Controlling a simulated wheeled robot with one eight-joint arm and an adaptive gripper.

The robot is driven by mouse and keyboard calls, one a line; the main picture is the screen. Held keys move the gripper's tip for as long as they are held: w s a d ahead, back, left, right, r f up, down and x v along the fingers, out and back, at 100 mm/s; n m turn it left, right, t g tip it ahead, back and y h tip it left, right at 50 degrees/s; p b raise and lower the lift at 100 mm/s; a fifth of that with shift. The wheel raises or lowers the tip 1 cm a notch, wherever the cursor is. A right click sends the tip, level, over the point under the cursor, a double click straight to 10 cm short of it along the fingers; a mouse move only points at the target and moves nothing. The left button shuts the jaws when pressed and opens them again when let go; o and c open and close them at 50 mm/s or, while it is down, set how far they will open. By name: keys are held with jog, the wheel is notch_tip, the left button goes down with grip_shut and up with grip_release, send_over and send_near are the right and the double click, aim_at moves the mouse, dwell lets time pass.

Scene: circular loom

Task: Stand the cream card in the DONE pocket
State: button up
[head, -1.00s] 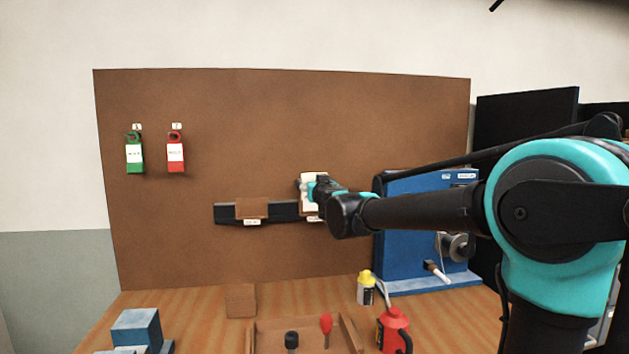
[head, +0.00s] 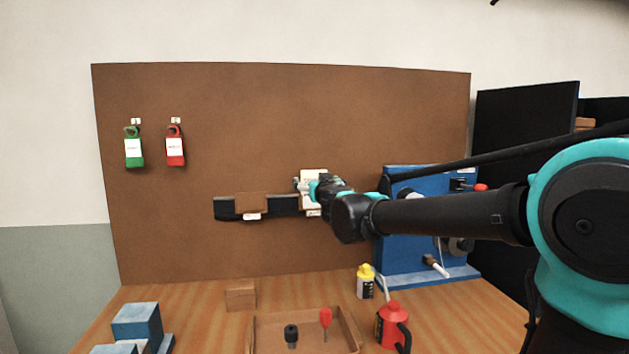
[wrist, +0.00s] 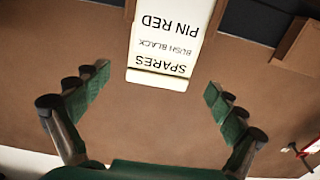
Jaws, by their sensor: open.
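The cream card (head: 314,174) stands upright in the right-hand pocket of a dark rail on the brown board. In the wrist view the cream card (wrist: 165,40) appears upside down, its print reading SPARES, BUSH BLACK and PIN RED. My gripper (head: 313,188) is in front of the card and hides part of it. In the wrist view my gripper (wrist: 157,90) is open, with its fingers spread on either side and clear of the card's edge. The left-hand brown pocket (head: 251,202) looks empty. The pocket labels are too small to read, so I cannot tell which says DONE.
A green tag (head: 134,150) and a red tag (head: 175,149) hang at the board's upper left. A blue machine (head: 408,240) stands at right. A yellow-capped bottle (head: 366,283), red can (head: 392,327) and wooden tray (head: 263,335) are on the bench. The board above the rail is clear.

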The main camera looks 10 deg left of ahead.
jog(key=v, duration=0.7)
jog(key=shift+s, duration=0.4)
jog(key=shift+d, duration=0.15)
